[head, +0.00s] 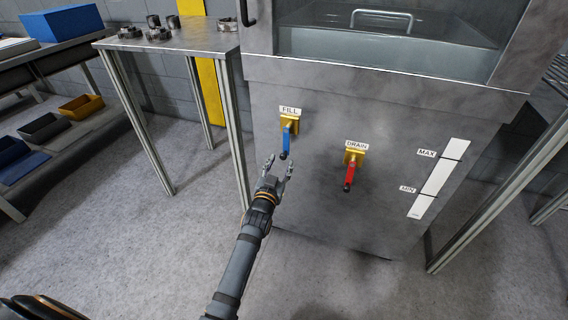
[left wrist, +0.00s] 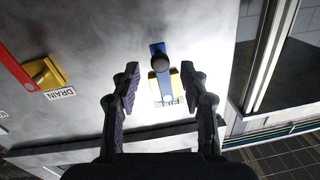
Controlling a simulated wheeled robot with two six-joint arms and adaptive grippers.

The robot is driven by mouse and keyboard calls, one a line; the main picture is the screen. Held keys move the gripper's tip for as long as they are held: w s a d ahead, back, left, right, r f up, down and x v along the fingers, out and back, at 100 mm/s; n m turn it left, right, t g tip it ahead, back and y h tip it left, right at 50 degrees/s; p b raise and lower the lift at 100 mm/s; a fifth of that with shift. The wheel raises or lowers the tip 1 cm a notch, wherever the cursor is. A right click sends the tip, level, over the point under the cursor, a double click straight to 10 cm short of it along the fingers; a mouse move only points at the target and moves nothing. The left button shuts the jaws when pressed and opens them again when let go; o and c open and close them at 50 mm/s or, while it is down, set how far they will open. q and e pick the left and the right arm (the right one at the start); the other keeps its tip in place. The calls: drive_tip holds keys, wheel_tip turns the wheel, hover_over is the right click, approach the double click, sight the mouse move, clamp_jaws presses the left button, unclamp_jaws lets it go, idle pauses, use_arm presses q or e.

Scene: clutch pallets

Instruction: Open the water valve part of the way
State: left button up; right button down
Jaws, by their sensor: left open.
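The water valve has a blue lever (head: 286,141) on a yellow body (head: 289,121) under the FILL label (head: 290,110) on the grey machine front. Its lever hangs down and ends in a dark knob. My left gripper (head: 278,164) is open and empty, just below and left of the knob in the head view. In the left wrist view the blue lever (left wrist: 155,50) and its knob lie ahead, between the two open fingers (left wrist: 160,92) or a little beyond; I see no contact.
A red-handled DRAIN valve (head: 350,176) sits right of the blue one. A white level strip (head: 439,180) with MAX and MIN labels is farther right. A metal table (head: 190,42) with small metal parts stands left; shelves with bins (head: 82,106) are at far left.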

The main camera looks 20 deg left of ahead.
sight(283, 157)
use_arm(q)
drive_tip(key=shift+w+a+b, duration=0.1)
drive_tip(key=shift+w+b, duration=0.4)
drive_tip(key=shift+w, duration=1.5)
drive_tip(key=shift+c, duration=0.2)
clamp_jaws()
